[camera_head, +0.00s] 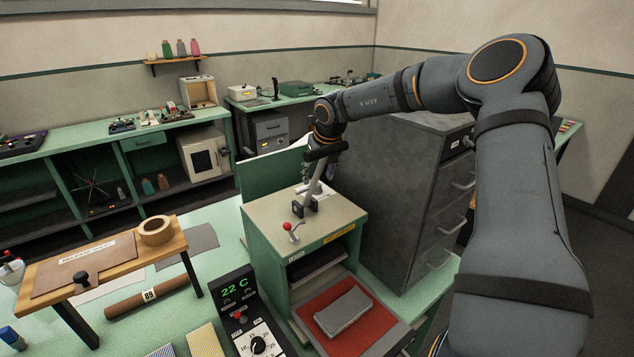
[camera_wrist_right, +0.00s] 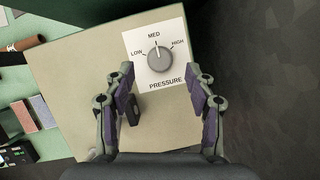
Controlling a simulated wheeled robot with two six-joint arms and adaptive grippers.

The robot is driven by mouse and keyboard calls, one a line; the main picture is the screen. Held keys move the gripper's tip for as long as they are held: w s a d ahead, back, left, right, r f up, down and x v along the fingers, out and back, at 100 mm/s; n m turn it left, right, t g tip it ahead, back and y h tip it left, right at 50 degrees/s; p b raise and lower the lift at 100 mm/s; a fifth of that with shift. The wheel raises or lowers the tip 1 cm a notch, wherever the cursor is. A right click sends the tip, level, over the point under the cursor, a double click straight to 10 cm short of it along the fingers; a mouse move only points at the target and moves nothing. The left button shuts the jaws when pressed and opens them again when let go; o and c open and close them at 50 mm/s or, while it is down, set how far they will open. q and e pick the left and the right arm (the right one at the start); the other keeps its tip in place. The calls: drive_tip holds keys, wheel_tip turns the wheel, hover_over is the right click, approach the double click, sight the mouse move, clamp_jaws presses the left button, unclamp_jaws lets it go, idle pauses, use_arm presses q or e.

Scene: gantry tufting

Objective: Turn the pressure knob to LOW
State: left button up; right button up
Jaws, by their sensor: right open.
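The pressure knob (camera_wrist_right: 160,58) is a grey round dial on a white plate (camera_wrist_right: 141,76) marked LOW, MED, HIGH and PRESSURE. Its white pointer mark points up, close to MED. The plate sits on the beige top of the green press box (camera_head: 265,216). My right gripper (camera_wrist_right: 161,76) is open and empty. Its fingers stand on either side of the knob in the wrist view, with gaps to it. In the head view my right gripper (camera_head: 309,197) is over the box top, and I cannot make out the knob there. My left gripper is not in view.
A red-tipped lever (camera_head: 289,228) stands on the box top's front-left part. Below are a red pad (camera_head: 375,322) with a grey block (camera_head: 343,311) and a display panel (camera_head: 243,312). A dark drawer cabinet (camera_head: 405,200) stands close on the right.

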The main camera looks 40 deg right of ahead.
drive_tip(key=x, duration=0.2)
drive_tip(key=shift+w+d+f+p, duration=0.15)
drive_tip(key=shift+f+p, duration=0.1)
drive_tip(key=shift+p, duration=0.15)
drive_tip(key=shift+w+f, duration=0.15)
drive_tip(key=shift+f, duration=0.4)
drive_tip(key=shift+c, duration=0.4)
